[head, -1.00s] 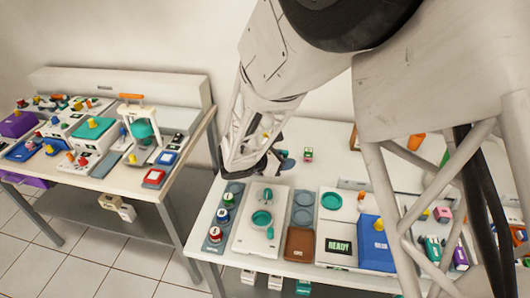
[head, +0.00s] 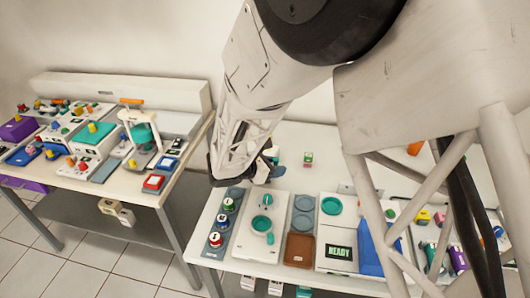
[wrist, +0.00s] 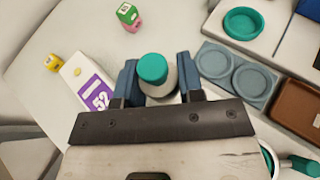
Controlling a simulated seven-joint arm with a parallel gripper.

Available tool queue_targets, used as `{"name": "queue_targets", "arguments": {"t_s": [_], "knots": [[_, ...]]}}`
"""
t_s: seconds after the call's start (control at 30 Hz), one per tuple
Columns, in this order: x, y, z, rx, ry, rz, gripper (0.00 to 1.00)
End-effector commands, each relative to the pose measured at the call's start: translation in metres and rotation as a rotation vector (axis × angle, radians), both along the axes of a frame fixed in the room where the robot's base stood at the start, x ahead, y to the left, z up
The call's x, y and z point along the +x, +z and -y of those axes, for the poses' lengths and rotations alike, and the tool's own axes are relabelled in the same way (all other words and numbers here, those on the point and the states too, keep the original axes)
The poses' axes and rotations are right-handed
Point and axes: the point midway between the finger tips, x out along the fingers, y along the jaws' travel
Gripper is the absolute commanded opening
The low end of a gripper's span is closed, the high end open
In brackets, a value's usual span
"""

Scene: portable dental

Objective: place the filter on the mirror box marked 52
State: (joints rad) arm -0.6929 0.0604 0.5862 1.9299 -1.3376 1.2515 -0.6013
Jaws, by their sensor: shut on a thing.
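The filter, a short pale cylinder with a teal top (wrist: 152,68), is between the two blue fingers of my gripper (wrist: 158,80) in the wrist view. The gripper is shut on it. The mirror box, white with a purple label reading 52 (wrist: 97,97), is just left of the gripper, partly hidden by the left finger and the gripper's body. I cannot tell the height of the filter over the surface. In the head view my gripper (head: 268,168) is at the table's back left, mostly hidden by my arm. The 52 box cannot be made out there.
A grey plate with two round recesses (wrist: 232,72), a brown tray (wrist: 300,108) and a teal dish (wrist: 243,23) lie to the right. Bare white table surrounds the cubes.

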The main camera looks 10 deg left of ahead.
Motion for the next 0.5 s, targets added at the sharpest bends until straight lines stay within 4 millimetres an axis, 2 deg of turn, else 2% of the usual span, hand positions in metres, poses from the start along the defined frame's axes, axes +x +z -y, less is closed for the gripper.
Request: {"name": "queue_targets", "arguments": {"t_s": [0.5], "knots": [[0.073,-0.008,-0.033,0.001,0.0,0.001,0.13]]}}
